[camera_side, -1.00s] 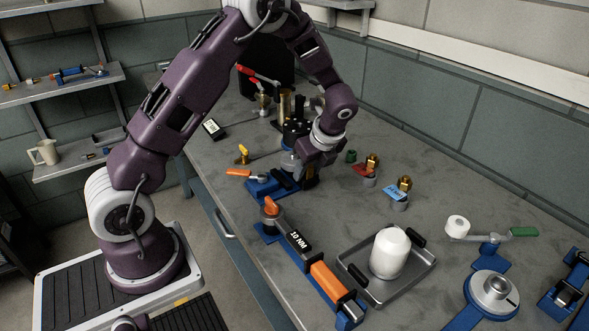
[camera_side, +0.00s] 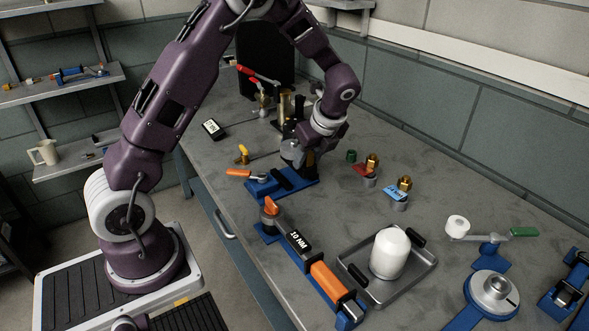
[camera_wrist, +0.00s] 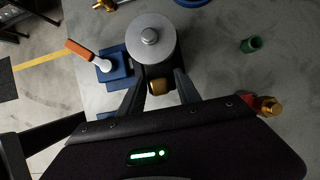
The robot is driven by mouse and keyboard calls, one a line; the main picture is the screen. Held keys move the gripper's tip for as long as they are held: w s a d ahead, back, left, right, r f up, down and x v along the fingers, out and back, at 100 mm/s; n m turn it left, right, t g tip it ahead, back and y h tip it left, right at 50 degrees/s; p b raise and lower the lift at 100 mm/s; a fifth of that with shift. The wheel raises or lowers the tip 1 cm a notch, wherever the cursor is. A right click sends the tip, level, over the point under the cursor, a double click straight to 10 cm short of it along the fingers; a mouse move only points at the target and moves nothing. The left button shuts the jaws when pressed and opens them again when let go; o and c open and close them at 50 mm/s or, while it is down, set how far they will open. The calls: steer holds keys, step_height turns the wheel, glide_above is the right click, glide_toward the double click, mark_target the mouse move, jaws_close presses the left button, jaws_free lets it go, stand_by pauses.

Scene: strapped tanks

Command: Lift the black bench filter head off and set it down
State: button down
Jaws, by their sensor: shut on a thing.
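My gripper (camera_side: 305,163) points down over the back part of a blue clamp stand (camera_side: 283,188) with an orange lever (camera_side: 239,173). A brass fitting (camera_wrist: 159,88) shows between the fingers. In the side view the filter head (camera_side: 291,151) is partly hidden by my wrist and appears a little above the stand. The stand also shows in the wrist view (camera_wrist: 116,69); whether the head is fully clear of it is hard to tell.
A tray (camera_side: 352,268) holding a white tank (camera_side: 389,253) stands in front. A long orange-handled fixture (camera_side: 298,240) lies left of it. Brass-topped fittings (camera_side: 404,184) and a green cap (camera_side: 351,156) stand right of my gripper. Brass cylinders (camera_side: 286,104) stand behind.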

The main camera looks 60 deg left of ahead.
steer(key=shift+r, duration=0.65)
steer(key=w+d+m+t, duration=0.1)
steer(key=w+d+m, duration=0.1)
steer(key=d, duration=0.7)
steer(key=w+d+m+t, duration=0.1)
steer(key=w+d+m, duration=0.15)
steer(key=d, duration=0.65)
steer(key=shift+f, duration=3.05)
steer(key=c, duration=0.8)
jaws_free()
steer(key=shift+s, duration=0.1)
steer(key=shift+o, duration=0.2)
